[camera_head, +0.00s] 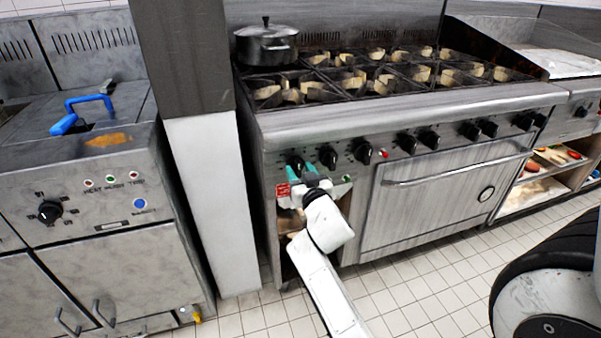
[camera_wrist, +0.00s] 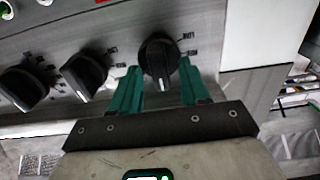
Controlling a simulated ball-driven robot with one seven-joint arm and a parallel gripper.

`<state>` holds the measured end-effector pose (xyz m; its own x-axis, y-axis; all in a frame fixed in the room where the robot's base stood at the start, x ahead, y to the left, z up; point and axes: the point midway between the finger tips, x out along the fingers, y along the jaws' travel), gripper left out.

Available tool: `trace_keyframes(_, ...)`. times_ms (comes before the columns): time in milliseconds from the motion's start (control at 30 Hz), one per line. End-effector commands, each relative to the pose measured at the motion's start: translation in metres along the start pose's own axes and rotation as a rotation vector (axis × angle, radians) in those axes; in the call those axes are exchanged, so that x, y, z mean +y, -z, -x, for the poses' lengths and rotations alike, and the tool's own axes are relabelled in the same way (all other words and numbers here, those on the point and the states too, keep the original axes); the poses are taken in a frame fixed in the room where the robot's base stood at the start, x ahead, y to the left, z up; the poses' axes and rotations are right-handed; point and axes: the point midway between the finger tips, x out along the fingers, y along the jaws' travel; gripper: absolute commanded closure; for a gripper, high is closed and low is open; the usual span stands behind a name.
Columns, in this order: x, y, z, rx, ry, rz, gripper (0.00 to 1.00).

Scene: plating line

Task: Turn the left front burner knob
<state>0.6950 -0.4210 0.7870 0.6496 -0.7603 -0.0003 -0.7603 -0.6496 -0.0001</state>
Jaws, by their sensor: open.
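The leftmost black burner knob (camera_head: 295,163) is on the front panel of the steel range (camera_head: 390,118). In the wrist view this knob (camera_wrist: 158,55) is between the two green fingertips, with a pale pointer line running nearly up and down. My gripper (camera_head: 303,171) is open at the knob, and its fingers (camera_wrist: 158,66) are spread on either side of it. I see gaps beside the knob; I cannot tell how deep the fingers reach around it. In the head view, my gripper partly covers the lower side of the knob.
A second knob (camera_head: 328,156) and third knob (camera_head: 362,152) are close by to the right. A red label (camera_head: 283,190) is below the knob. The oven door handle (camera_head: 460,165) sticks out at right. A lidded pot (camera_head: 266,43) stands on the back-left burner. A fryer (camera_head: 85,190) is at left.

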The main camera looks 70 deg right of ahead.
Motion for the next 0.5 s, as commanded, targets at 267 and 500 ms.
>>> trace_keyframes(267, -0.0001, 0.0, 0.0003, 0.0, 0.0, 0.0, 0.75)
trace_keyframes(500, -0.0002, 0.0, 0.0003, 0.0, 0.0, 0.0, 0.98)
